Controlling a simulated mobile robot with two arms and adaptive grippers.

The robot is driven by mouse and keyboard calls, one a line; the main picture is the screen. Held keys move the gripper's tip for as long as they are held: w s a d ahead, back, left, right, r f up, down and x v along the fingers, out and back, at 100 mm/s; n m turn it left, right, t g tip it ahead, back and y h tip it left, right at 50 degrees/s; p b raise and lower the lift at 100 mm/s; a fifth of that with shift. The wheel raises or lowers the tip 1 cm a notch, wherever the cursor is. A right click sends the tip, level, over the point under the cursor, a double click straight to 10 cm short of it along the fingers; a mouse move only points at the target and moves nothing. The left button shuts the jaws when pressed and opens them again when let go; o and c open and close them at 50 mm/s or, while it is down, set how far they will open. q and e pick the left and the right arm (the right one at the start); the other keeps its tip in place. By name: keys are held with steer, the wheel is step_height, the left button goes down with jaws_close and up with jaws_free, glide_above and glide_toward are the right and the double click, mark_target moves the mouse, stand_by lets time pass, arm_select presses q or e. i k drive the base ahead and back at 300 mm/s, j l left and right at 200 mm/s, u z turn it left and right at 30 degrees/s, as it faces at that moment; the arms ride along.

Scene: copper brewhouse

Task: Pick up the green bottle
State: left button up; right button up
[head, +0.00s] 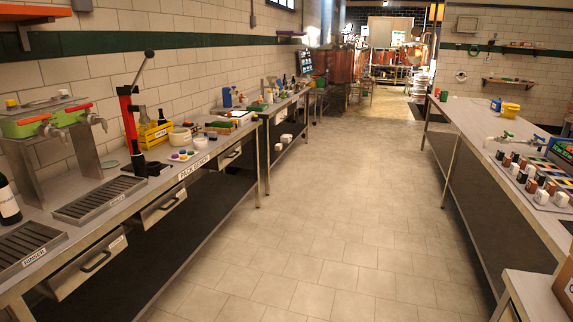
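I cannot pick out a clearly green bottle in the head view. A dark bottle with a white label (8,203) stands upright at the left edge, on the near left bench and partly cut off by the frame; its glass looks almost black. Small dark bottles (285,82) stand far back on the second left bench, too small to tell their colour. A small green object (443,96) sits at the far end of the right bench; its shape is unclear. Neither of my grippers is in view.
The left bench holds a tap tower (60,125), drip trays (100,198), a red lever press (131,115) and a yellow crate (153,134). The right bench (490,135) carries several small jars (530,180). A cardboard box (563,285) is at lower right. The tiled aisle (320,220) is clear.

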mark_target(140, 168)
steer(key=i+l, duration=0.15)
steer(key=i, duration=0.4)
steer(key=i+l, duration=0.1)
steer(key=i, duration=0.45)
steer(key=i+u, duration=0.4)
steer(key=i+l+u, duration=0.15)
steer(key=u, duration=0.2)
steer(key=i+l+u, duration=0.25)
steer(key=u, duration=0.15)
steer(key=i+l+u, duration=0.35)
